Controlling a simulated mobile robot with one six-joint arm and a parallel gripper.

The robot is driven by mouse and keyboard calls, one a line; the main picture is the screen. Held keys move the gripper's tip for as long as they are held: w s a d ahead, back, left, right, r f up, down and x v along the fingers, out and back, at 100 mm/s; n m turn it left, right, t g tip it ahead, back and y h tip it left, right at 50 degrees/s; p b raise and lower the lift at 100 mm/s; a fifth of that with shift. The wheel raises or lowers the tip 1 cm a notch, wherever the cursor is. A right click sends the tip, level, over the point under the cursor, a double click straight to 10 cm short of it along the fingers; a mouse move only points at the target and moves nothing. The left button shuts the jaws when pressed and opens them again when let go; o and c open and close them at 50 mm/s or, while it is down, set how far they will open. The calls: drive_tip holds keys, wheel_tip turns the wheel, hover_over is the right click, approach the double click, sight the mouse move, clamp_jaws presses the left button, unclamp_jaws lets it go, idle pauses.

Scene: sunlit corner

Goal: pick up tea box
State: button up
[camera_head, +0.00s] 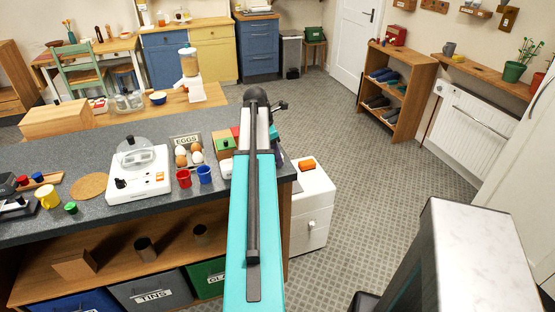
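No box with a readable tea label shows. A small box with green and orange-brown faces (223,148) sits on the dark counter, left of my teal arm, and may be the tea box. A red item (235,131) just behind it is partly covered by my arm. My arm reaches across the counter's right end, with a dark joint at its far end. My gripper's fingers cannot be made out; the arm hides that area.
A white cabinet (312,210) stands right of the counter.

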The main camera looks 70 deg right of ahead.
clamp_jaws()
drive_tip(key=shift+r, duration=0.15)
drive_tip(key=shift+r+b, duration=0.65)
drive_tip(key=shift+r, duration=0.95)
drive_tip(key=s+a+r+b, duration=0.1)
drive_tip(key=s+a, duration=0.3)
drive_tip(key=a, duration=1.1)
drive_tip(key=shift+a+r+b, duration=0.25)
drive_tip(key=shift+b, duration=0.6)
drive_tip(key=shift+r, duration=0.1)
